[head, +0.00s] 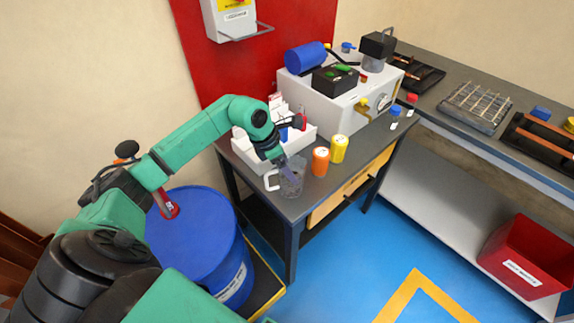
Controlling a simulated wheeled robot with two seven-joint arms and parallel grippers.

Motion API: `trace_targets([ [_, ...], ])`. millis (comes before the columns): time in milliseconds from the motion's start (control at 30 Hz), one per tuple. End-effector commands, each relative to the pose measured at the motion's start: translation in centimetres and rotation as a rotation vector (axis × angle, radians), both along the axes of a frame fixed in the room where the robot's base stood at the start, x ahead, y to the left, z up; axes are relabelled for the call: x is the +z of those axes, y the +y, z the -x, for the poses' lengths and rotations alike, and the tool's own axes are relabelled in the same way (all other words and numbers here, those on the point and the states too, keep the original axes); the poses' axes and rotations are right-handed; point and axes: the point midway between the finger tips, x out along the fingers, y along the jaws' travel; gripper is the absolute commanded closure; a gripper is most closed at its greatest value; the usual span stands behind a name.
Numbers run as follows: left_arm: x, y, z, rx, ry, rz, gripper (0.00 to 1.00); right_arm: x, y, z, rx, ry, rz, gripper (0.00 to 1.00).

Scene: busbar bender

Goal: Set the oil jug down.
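The oil jug (292,184) is a clear grey jug with a pale handle on its left side. It is at the front corner of the dark workbench (318,190), upright or nearly so. I cannot tell whether its base touches the bench top. My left gripper (287,173) reaches down from above and appears shut on the jug at its upper wall. The fingers partly cover the jug. My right gripper is not in view.
An orange jar (320,161) and a yellow jar (339,149) stand right of the jug. A white bin (247,153) with bottles is behind it. A blue drum (195,245) stands left of the bench. The bench's front edge is close to the jug.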

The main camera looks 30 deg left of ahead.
Motion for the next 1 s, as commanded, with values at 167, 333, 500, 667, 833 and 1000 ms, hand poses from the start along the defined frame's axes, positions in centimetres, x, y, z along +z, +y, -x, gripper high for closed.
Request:
trace_targets([
  [167,-0.3,0.0,0.0,0.0,0.0,0.0,0.0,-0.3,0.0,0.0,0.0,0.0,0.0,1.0],
  [333,-0.2,0.0,0.0,0.0,0.001,-0.001,0.0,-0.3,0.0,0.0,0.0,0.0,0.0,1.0],
  [500,0.5,0.3,0.1,0.001,-0.002,-0.002,0.0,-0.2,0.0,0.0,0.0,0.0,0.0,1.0],
  [667,3.8,1.3,1.1,0.002,-0.005,-0.005,0.0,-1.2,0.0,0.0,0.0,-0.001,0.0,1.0],
  [833,8.1,2.4,2.5,0.001,-0.005,-0.004,0.0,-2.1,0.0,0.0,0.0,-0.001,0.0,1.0],
  [1000,10.7,3.1,3.3,0.001,0.0,-0.002,0.0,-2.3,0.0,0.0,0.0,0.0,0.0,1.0],
])
